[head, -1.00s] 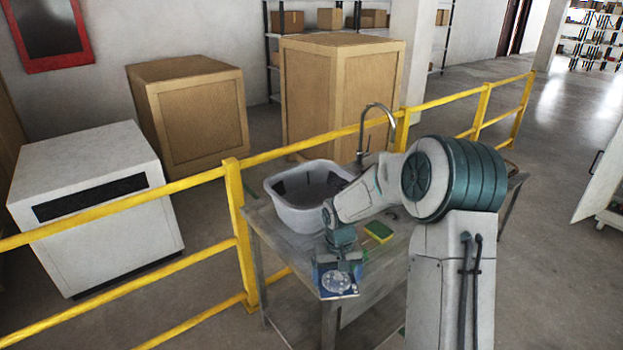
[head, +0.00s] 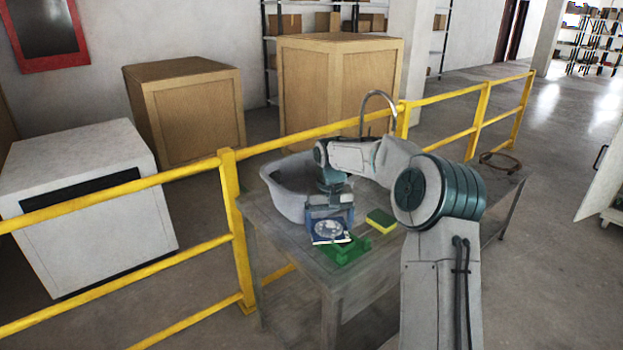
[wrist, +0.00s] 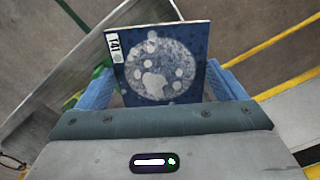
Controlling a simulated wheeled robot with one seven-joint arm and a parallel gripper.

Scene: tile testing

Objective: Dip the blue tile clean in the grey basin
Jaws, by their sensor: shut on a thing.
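The blue tile (head: 327,232) has a round patch of pale smears and spots on its face. It also shows in the wrist view (wrist: 190,48), with a white label at its upper left. My gripper (head: 330,214) is shut on the tile, with blue fingers at its two sides in the wrist view (wrist: 165,90). The grey basin (head: 283,192) stands on the table, and my gripper is at its near right side in the picture. The arm hides part of the basin's right side. The basin's inside is mostly hidden.
A green stand (head: 347,250) is on the table just below the tile. A yellow and green sponge (head: 381,221) lies right of it. A curved tap (head: 378,97) rises behind. A yellow railing (head: 228,190) runs along the table's far side.

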